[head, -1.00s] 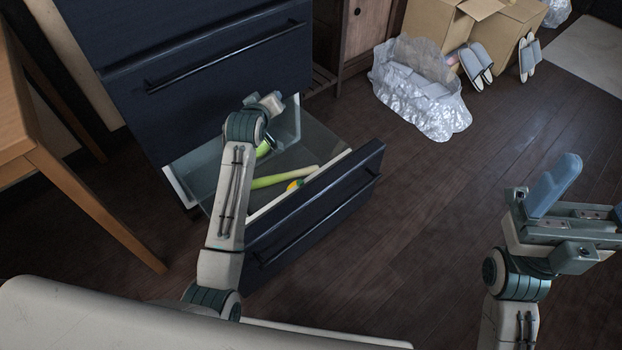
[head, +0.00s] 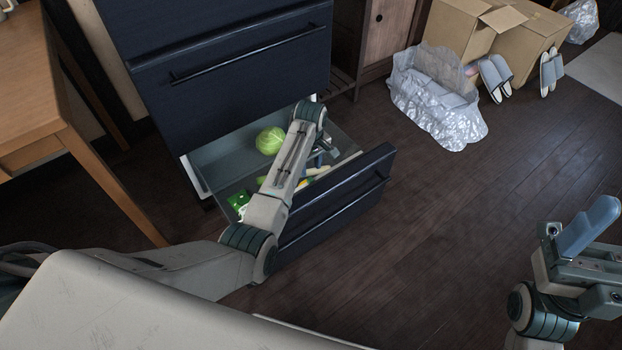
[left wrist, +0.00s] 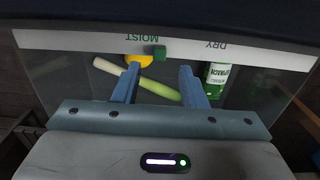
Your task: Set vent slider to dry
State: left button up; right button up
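The vent slider is a small green block (left wrist: 160,53) on a white strip (left wrist: 268,57) in the left wrist view. The strip carries upside-down words, MOIST at left and DRY at right. The slider sits by the right end of MOIST, apart from DRY. My left gripper (left wrist: 160,69) is open; its blue fingertips lie to either side of the slider with gaps, seemingly just short of it. In the head view my left gripper (head: 320,156) is over the open drawer (head: 345,172), partly hidden by my arm. My right gripper (head: 612,255) looks open and empty, partly cut off at the right edge.
The drawer holds a cabbage (head: 270,140), a long green-white vegetable (left wrist: 150,86), a yellow item (left wrist: 141,61) and a green SPINACH pack (left wrist: 215,79). A wooden table (head: 30,110) stands at left. A plastic bag (head: 437,100) and boxes (head: 465,30) lie behind open floor.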

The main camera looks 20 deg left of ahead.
aim_at(310, 179)
pick_arm(q)
notch_tip(310, 179, down, 5)
jog(key=shift+f+b, duration=0.2)
jog(key=shift+b, duration=0.6)
grip_shut()
